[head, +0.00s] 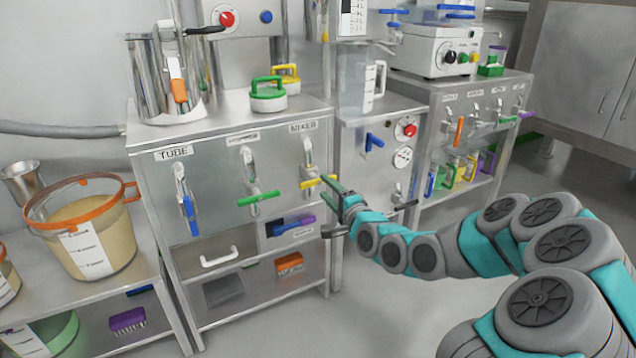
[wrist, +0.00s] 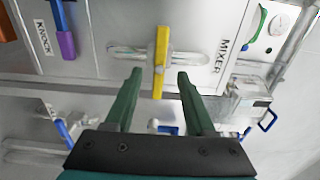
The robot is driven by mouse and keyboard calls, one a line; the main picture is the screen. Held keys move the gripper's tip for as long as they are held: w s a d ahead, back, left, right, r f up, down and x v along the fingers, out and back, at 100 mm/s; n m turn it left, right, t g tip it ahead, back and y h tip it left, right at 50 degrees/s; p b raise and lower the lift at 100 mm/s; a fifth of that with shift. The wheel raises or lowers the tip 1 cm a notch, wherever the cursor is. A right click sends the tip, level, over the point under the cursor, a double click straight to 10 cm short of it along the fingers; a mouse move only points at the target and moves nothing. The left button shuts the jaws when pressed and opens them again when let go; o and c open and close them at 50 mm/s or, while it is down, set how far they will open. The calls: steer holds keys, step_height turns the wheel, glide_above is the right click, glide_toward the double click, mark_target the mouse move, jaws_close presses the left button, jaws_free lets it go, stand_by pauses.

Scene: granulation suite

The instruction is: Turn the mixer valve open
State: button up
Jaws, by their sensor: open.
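The mixer valve has a yellow handle (head: 310,183) on a metal pipe below the MIXER label (head: 303,127). The handle lies crosswise to its pipe. In the wrist view the yellow handle (wrist: 161,60) runs up and down, with its lower end around the gap between the fingertips. My gripper (head: 334,207) is open and empty, just in front and to the right of the handle. Its two green fingers (wrist: 160,76) stand on either side of the handle's line in the wrist view. I cannot tell whether they touch it.
A green valve handle (head: 258,198) sits crosswise left of the mixer valve. A blue handle (head: 189,215) points down under TUBE. A shelf below holds an orange brush (head: 289,265).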

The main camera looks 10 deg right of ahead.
mark_target(320, 183)
steer(key=shift+x, duration=2.45)
steer(key=shift+f, duration=0.1)
jaws_close()
